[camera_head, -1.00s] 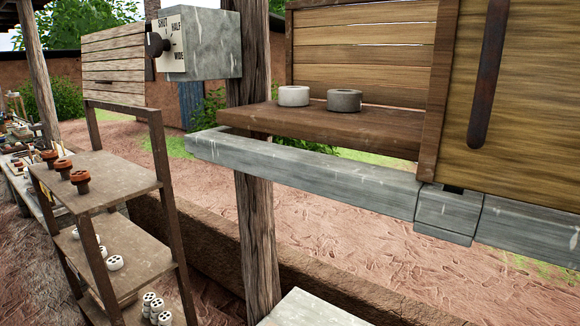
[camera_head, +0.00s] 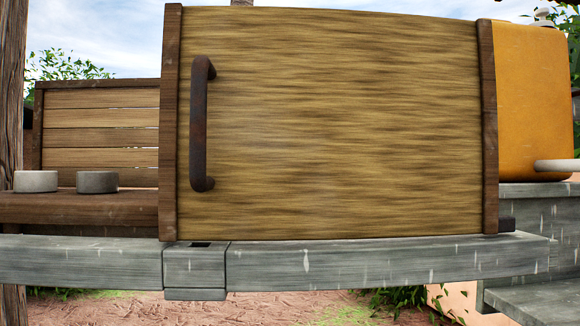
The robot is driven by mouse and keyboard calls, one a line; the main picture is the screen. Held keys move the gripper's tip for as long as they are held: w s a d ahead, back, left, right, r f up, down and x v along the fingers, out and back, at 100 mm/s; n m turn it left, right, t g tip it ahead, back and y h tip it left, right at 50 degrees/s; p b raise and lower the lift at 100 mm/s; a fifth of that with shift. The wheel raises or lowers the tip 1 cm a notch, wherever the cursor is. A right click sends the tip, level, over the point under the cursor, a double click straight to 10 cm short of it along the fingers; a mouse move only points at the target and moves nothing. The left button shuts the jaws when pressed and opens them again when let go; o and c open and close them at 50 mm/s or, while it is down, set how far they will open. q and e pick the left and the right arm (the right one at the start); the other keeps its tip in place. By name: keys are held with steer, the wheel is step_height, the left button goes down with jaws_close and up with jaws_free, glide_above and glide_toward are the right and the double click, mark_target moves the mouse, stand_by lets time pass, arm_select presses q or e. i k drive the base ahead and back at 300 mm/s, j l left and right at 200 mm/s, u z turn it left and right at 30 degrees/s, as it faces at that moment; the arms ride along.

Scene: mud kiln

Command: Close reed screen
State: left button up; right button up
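The reed screen (camera_head: 340,125) is a wide tan panel with dark wooden side posts. It stands upright on a grey weathered rail (camera_head: 390,262). A dark, rusty vertical handle (camera_head: 198,123) is fixed near its left edge. The screen covers the middle of the view. To its left the opening is uncovered, showing a brown shelf (camera_head: 80,207) and a slatted back. A grey block (camera_head: 195,268) with a dark slot sits on the rail below the screen's left post. Neither of my grippers is in view.
Two small round pots, one pale (camera_head: 36,181) and one darker grey (camera_head: 97,182), stand on the shelf left of the screen. A wooden post (camera_head: 12,110) is at the far left. An orange container (camera_head: 535,100) stands at the right on a grey ledge.

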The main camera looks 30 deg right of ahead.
mark_target(277, 123)
steer(key=z, duration=0.35)
steer(key=l+z, duration=0.1)
steer(key=z, duration=0.2)
steer(key=i+z, duration=0.1)
steer(key=z, duration=0.25)
